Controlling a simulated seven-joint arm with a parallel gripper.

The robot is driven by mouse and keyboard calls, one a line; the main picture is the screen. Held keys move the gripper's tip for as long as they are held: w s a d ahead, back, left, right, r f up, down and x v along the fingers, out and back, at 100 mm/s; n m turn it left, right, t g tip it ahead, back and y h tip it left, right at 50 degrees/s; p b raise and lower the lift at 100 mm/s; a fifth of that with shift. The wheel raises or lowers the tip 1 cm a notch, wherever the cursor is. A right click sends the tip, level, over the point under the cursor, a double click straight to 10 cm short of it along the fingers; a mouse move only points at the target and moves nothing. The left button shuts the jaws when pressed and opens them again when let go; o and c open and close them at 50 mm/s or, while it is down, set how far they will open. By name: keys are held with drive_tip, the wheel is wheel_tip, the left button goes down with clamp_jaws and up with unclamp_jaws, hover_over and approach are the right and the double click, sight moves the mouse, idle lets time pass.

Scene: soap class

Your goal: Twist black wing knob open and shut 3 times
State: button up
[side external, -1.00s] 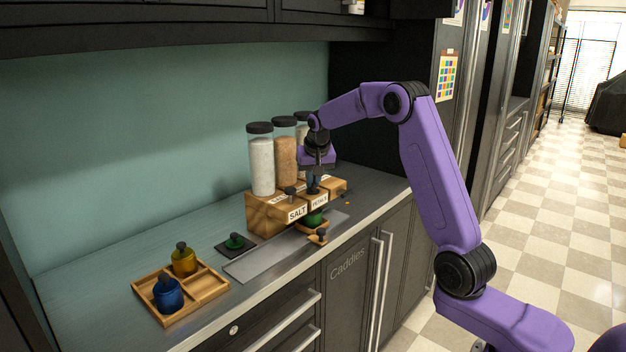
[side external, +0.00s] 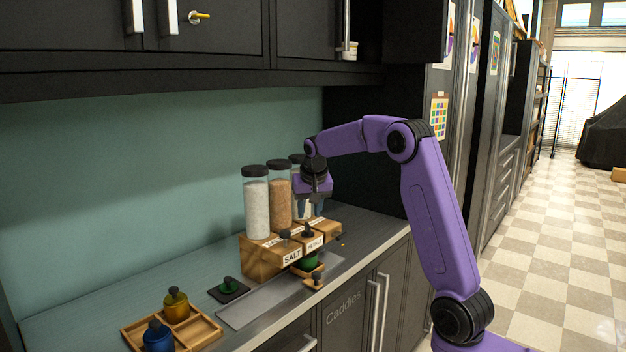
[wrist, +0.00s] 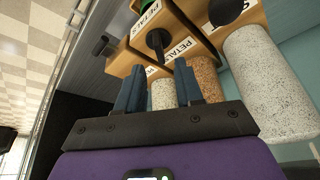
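A black wing knob (side external: 307,231) stands on the front of the wooden dispenser block (side external: 262,259), above the PETALS label. In the wrist view the black knob (wrist: 157,39) lies beyond the fingertips, between them in the picture. My gripper (side external: 312,209) is above the knob and apart from it. In the wrist view the two blue fingers of my gripper (wrist: 158,68) are spread with nothing between them. Another black knob (side external: 285,234) stands above the SALT label. A green jar (side external: 309,264) sits under the PETALS section.
Tall jars with black lids, one white-filled (side external: 256,208) and one tan-filled (side external: 279,203), stand on the block. A wooden tray (side external: 206,337) holds a yellow jar (side external: 176,306) and a blue jar (side external: 158,338). A small green-topped piece (side external: 229,285) sits on a dark pad. The upper cabinet overhangs the counter.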

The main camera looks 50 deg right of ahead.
sight(308, 224)
drive_tip(key=v, duration=1.2)
drive_tip(key=shift+s, duration=0.25)
idle(0.5)
drive_tip(key=x, duration=1.7)
drive_tip(key=shift+w+f, duration=0.15)
drive_tip(key=shift+w, duration=0.05)
clamp_jaws()
